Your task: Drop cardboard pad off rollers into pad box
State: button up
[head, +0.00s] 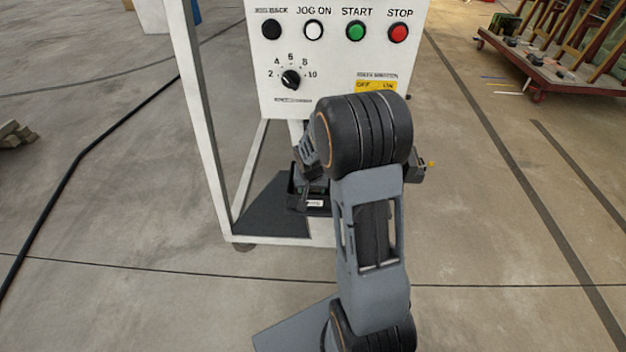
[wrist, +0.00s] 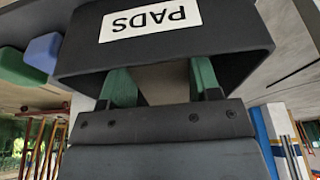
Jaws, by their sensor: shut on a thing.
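The pad box (wrist: 235,32) is a black bin whose white PADS label appears upside down at the top of the wrist view. In the head view a black bin (head: 315,203) with a small white label sits low on the machine's frame. My gripper (wrist: 162,76) has two green fingers at the box's mouth, their tips partly hidden by its labelled wall. It is shut on a plain brownish piece, the cardboard pad (wrist: 165,85), seen between the fingers. In the head view my arm hides most of the gripper and the pad. The rollers cannot be made out.
The white control panel (head: 330,60) with buttons and a dial stands just above the box. A white frame post (head: 203,120) rises at its left. A red cart (head: 550,65) stands far right, and a black cable (head: 75,170) lies left. Green and blue blocks (wrist: 42,52) show beside the box.

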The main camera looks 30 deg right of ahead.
jog(key=p, duration=0.1)
jog(key=g+p, duration=0.1)
jog(key=p, duration=0.1)
jog(key=shift+w+d+r+g+y, duration=0.2)
jog(key=shift+w+r+g+y, duration=0.1)
jog(key=shift+w+y, duration=0.1)
jog(key=shift+s+f+b, duration=0.1)
jog(key=shift+f+b, duration=0.75)
jog(key=shift+f, duration=0.25)
jog(key=shift+f, duration=0.2)
jog(key=o, duration=0.9)
